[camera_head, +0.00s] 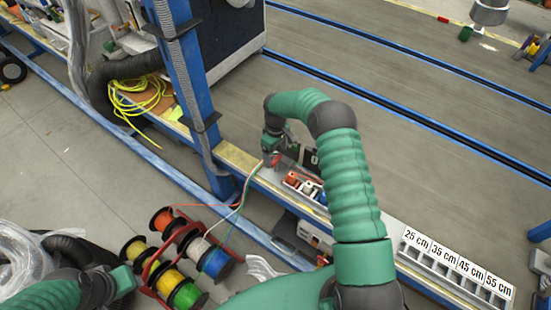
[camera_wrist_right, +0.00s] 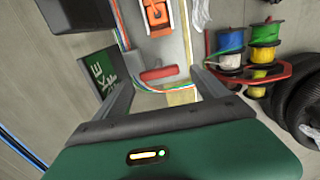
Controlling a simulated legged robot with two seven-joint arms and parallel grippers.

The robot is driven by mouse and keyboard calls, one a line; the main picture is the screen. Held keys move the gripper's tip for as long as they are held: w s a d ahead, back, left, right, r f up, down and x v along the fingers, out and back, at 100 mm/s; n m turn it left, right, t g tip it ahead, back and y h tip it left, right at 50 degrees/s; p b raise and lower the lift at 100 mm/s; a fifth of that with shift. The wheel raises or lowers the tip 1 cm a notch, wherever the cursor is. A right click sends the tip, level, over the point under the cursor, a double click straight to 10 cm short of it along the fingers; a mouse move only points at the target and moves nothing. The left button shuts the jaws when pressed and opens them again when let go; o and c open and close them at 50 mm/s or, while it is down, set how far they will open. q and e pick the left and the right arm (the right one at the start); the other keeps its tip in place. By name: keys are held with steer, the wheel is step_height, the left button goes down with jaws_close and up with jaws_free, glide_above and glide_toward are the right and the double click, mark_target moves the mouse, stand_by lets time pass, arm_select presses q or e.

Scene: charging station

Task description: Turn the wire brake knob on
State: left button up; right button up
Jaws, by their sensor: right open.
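A red knob or handle (camera_wrist_right: 158,73), which looks like the wire brake knob, sits on a grey plate in the right wrist view. Coloured wires (camera_wrist_right: 150,90) run just below it there. My right gripper (camera_wrist_right: 160,80) is open, with its two fingers on either side of the red knob and apart from it. In the head view, my right gripper (camera_head: 268,158) points down at the bench beside a small red part (camera_head: 277,160), with its fingertips partly hidden. My left gripper (camera_head: 118,282) is at the lower left, away from the bench; its fingers are not clear.
Wire spools (camera_head: 180,260) stand on a red rack left of the bench. Orange, white and blue parts (camera_head: 306,187) sit right of my right gripper. A blue post (camera_head: 190,90) rises close on its left. A length tray (camera_head: 455,262) lies at the right end.

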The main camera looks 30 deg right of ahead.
mark_target(276, 161)
step_height(276, 161, down, 3)
steer(key=shift+d+r, duration=0.1)
steer(key=shift+d, duration=0.05)
steer(key=c, duration=1.4)
